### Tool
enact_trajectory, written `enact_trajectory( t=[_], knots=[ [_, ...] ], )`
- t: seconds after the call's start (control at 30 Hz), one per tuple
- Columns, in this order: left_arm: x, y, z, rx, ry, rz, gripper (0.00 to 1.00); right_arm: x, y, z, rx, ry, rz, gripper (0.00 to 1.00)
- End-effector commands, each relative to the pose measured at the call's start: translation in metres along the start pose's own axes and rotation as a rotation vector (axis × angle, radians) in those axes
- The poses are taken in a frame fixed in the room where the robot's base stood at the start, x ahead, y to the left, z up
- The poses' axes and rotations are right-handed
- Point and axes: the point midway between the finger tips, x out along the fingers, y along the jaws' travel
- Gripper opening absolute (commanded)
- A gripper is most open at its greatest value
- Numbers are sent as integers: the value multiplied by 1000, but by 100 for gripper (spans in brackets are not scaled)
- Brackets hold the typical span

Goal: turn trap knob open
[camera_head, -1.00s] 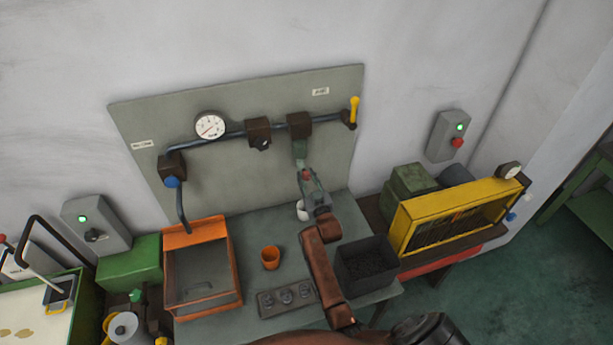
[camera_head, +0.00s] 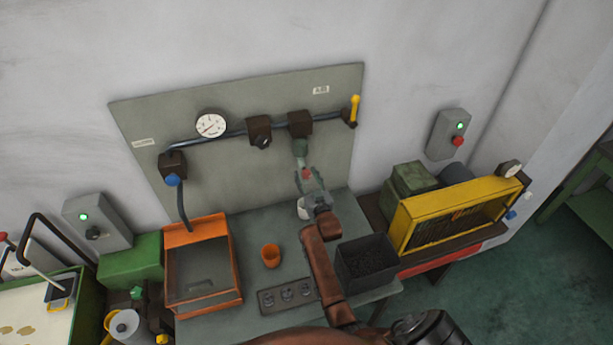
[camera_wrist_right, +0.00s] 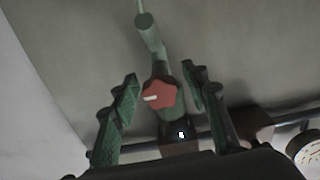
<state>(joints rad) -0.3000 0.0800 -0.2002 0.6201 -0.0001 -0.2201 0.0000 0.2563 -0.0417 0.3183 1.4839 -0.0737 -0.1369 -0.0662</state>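The trap is a green-grey bowl (camera_head: 301,150) hanging under a dark block on the wall panel's pipe. Its red lobed knob (camera_head: 306,174) is at the lower end; in the right wrist view the red knob (camera_wrist_right: 160,95) shows a white mark pointing left. My right gripper (camera_head: 308,175) is at the knob in the head view. In the right wrist view its fingers (camera_wrist_right: 160,92) stand spread on both sides of the knob, with gaps, not touching it. My left gripper is not in view.
A white cup (camera_head: 302,211) stands just below the right gripper. An orange cup (camera_head: 271,256), an orange-framed tray (camera_head: 236,270) and a dark bin (camera_head: 394,268) share the bench. A gauge (camera_head: 211,125) and yellow lever (camera_head: 355,108) are on the panel.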

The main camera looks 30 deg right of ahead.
Motion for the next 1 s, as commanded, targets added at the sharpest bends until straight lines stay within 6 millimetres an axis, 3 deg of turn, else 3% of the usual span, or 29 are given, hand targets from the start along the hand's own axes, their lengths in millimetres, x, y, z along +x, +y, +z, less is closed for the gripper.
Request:
enact_trajectory(
  t=[0.37, 0.47, 0.8, 1.0],
  knots=[
    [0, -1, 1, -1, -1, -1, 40, -5, 1, -1, -2, 2, 1, 45],
    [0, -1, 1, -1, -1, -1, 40, -17, 1, 0, -1, 2, 1, 45],
    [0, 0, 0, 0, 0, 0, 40, -86, 1, 0, -1, 0, 1, 45],
    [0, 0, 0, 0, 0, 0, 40, -113, 0, 0, -1, 1, 0, 45]
  ],
)
